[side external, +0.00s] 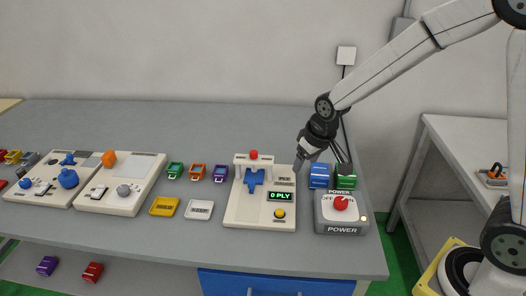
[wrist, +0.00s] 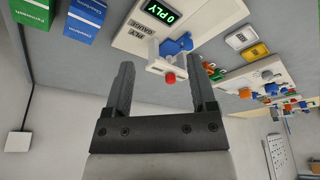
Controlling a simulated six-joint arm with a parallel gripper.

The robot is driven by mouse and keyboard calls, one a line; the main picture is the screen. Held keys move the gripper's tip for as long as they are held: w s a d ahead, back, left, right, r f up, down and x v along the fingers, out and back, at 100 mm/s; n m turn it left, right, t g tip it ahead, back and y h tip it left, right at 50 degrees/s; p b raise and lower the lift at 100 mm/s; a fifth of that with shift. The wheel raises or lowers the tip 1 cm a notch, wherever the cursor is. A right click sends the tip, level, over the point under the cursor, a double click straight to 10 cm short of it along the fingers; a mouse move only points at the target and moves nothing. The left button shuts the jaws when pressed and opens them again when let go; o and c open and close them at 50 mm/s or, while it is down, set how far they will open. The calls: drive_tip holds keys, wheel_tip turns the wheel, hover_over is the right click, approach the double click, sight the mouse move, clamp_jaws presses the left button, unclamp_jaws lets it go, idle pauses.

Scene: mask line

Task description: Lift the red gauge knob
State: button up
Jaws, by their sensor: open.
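The red gauge knob (side external: 253,154) sits on top of the white bridge of the ply gauge (side external: 240,212), whose green display reads "0 PLY". In the wrist view the red gauge knob (wrist: 170,78) shows between the fingers, with the gauge's white bridge beside it. My gripper (side external: 323,166) is up and to the right of the gauge in the side view, above the back of the power box area.
A grey power box (side external: 343,230) with its own red dial (side external: 341,203) stands right of the gauge. Blue (side external: 319,176) and green (side external: 346,181) boxes stand behind it, under my gripper. Yellow (side external: 164,206) and white (side external: 199,210) pieces lie left of the gauge.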

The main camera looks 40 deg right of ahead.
drive_tip(key=t, duration=0.1)
approach(253, 152)
drive_tip(key=f, duration=0.1)
drive_tip(key=shift+w+d+f, duration=0.15)
drive_tip(key=shift+w+f, duration=0.05)
drive_tip(key=shift+f, duration=0.05)
drive_tip(key=shift+x, duration=3.9)
drive_tip(key=shift+r, duration=0.1)
clamp_jaws()
